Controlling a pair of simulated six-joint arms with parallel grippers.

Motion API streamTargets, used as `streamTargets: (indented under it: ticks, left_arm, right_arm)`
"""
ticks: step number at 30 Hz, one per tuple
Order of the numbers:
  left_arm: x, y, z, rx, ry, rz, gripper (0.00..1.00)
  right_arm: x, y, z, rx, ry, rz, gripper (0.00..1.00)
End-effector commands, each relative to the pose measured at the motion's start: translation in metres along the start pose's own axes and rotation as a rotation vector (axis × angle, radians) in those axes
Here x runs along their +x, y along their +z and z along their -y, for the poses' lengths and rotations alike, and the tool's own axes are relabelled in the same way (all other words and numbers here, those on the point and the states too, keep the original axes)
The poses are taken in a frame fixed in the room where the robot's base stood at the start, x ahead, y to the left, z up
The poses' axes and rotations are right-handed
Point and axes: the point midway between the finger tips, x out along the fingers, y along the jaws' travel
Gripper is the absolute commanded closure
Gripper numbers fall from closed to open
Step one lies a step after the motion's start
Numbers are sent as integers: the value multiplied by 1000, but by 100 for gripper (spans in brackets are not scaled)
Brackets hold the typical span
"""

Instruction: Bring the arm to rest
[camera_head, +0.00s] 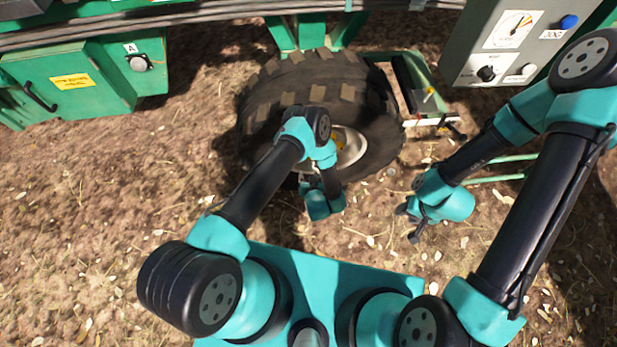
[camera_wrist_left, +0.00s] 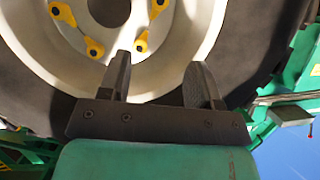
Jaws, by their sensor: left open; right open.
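My left gripper (camera_wrist_left: 160,65) is open in the left wrist view, its two dark fingers apart with nothing between them. Its fingers point at the pale wheel rim, and whether they touch it cannot be told. In the head view the left arm is bent in front of the big tyre (camera_head: 270,95), with its wrist low beside the wheel and its fingers hard to make out. My right gripper (camera_head: 408,223) is open and empty over the ground, right of and below the tyre. The right arm is bent at the right side of the view.
A green box (camera_head: 70,85) with a yellow label stands at upper left. A grey control panel (camera_head: 510,45) with a dial and blue knob is at upper right, close to my right arm. A green frame (camera_head: 425,85) adjoins the tyre. Open straw-strewn ground lies left.

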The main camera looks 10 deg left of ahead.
Motion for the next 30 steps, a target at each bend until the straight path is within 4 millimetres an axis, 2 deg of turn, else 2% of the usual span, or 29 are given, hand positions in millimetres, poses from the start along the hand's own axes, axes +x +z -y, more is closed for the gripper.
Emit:
streamTargets:
  ticks: [17,26,30]
  left_arm:
    - [1,-3,2,-7,12,15,42]
    - [9,-35,22,-83,149,196,42]
    - [2,-53,39,-123,237,327,42]
  right_arm:
    - [0,0,0,0,0,0,57]
    - [0,0,0,0,0,0,57]
    - [0,0,0,0,0,0,57]
